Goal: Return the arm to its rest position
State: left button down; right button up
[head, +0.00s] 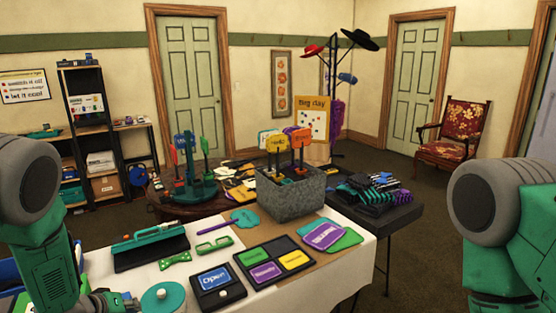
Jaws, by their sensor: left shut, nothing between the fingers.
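My left arm comes in at the left edge, and my left gripper (122,302) is low at the bottom edge, by the front left of the white-covered table (205,262). It is shut and empty; part of it is cut off by the frame. A teal round object (163,297) lies just right of it; I cannot tell whether they touch. My right arm fills the right edge, clear of the table, and its gripper is out of view.
On the table are a grey bin of signs (292,196), a black tray with coloured cards (273,262), a blue card holder (216,283), a teal-and-black case (150,246) and green glasses (214,244). A dark side table (400,218) holds folded items. Floor at right is open.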

pick_arm(q)
jog(key=s+f+g+b, duration=0.1)
jog(key=s+f+b, duration=0.1)
jog(key=s+f, duration=0.45)
jog(key=s+d+f+m+g+b, duration=0.2)
jog(key=s+f, duration=0.1)
jog(key=s, duration=0.7)
jog(key=s+d+f+m+g+y+b, duration=0.1)
jog(key=s+d+f+m+g+b, duration=0.1)
jog(key=s, duration=0.8)
jog(key=s+d+f+m+g+y+b, duration=0.1)
jog(key=s+d+f+m+g+b, duration=0.1)
jog(key=s, duration=0.8)
notch_tip(320, 180, down, 2)
jog(key=shift+s+d+f+g, duration=0.1)
jog(key=shift+s+d+g, duration=0.3)
jog(key=shift+d, duration=0.2)
pick_arm(e)
notch_tip(320, 180, down, 8)
jog(key=a, duration=0.1)
jog(key=shift+w+a+f, duration=0.15)
jog(key=shift+w+a, duration=0.05)
jog(key=shift+a, duration=0.2)
pick_arm(q)
jog(key=shift+d+y, duration=0.3)
pick_arm(e)
jog(key=shift+d+f, duration=0.1)
jog(key=shift+d, duration=0.2)
